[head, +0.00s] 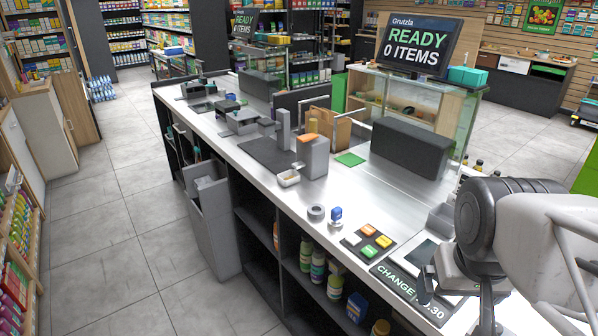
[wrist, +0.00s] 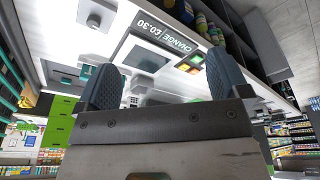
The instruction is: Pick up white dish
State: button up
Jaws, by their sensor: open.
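The white dish (head: 289,178) is small and shallow. It sits near the front edge of the counter in the head view, just left of a grey box-shaped device with an orange top. My gripper (head: 456,304) is at the lower right of the head view, over the near end of the counter and well apart from the dish. In the wrist view my gripper (wrist: 160,62) shows two dark fingers spread wide with nothing between them. I cannot make out the dish in the wrist view.
The grey device (head: 313,158) stands right beside the dish. A tape roll (head: 316,212), a blue stamp (head: 336,216), a coloured button pad (head: 368,243) and a change display (head: 411,290) lie between dish and gripper. A long dark box (head: 411,148) stands behind. Bare counter (head: 345,188) lies between.

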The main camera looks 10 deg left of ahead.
jog(key=w+a+r+n+h, duration=0.15)
jog(key=w+n, duration=0.25)
jog(key=w, duration=0.6)
jog(key=w+a+r+n+h, duration=0.15)
jog(key=w+n, duration=0.25)
jog(key=w, duration=0.6)
jog(key=w+a+f+n+h, duration=0.25)
jog(key=w+a, duration=0.25)
jog(key=w, duration=0.3)
jog(key=w+a+f+n+h, duration=0.1)
jog(key=w+a+n, duration=0.3)
jog(key=w, duration=0.4)
jog(key=n+t+h, duration=0.3)
jog(key=n+t, duration=0.4)
jog(key=n, duration=0.5)
send_near(286, 177)
jog(key=shift+s+d+r, duration=0.8)
jog(key=shift+d+r, duration=0.1)
jog(key=shift+d, duration=0.1)
jog(key=shift+d, duration=0.1)
jog(key=shift+x, duration=1.3)
jog(key=shift+f, duration=0.15)
jog(key=shift+x, duration=2.5)
